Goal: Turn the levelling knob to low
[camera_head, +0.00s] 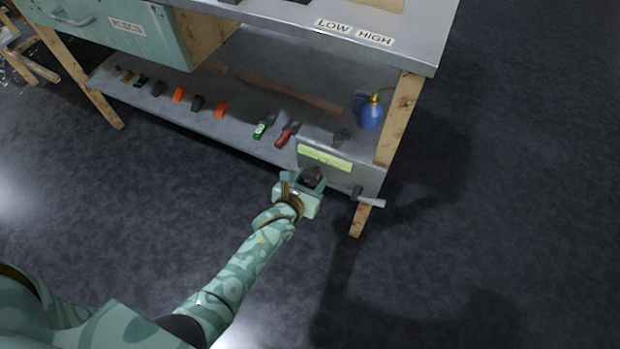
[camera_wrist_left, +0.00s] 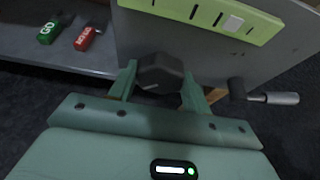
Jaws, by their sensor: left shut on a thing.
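The levelling knob (camera_wrist_left: 160,73) is dark and faceted. It sits on the grey panel (camera_wrist_left: 215,55) below a yellow-green strip (camera_wrist_left: 215,15) with dark marks and one pale mark. In the head view the knob (camera_head: 312,175) is partly hidden by my gripper. My left gripper (camera_head: 305,182) is at the panel's lower left with its fingers on either side of the knob. In the left wrist view the gripper (camera_wrist_left: 158,88) is shut on the knob. My right gripper is in neither view.
A lever with a metal handle (camera_wrist_left: 280,98) sticks out right of the knob. A wooden leg (camera_head: 398,115) is at the right.

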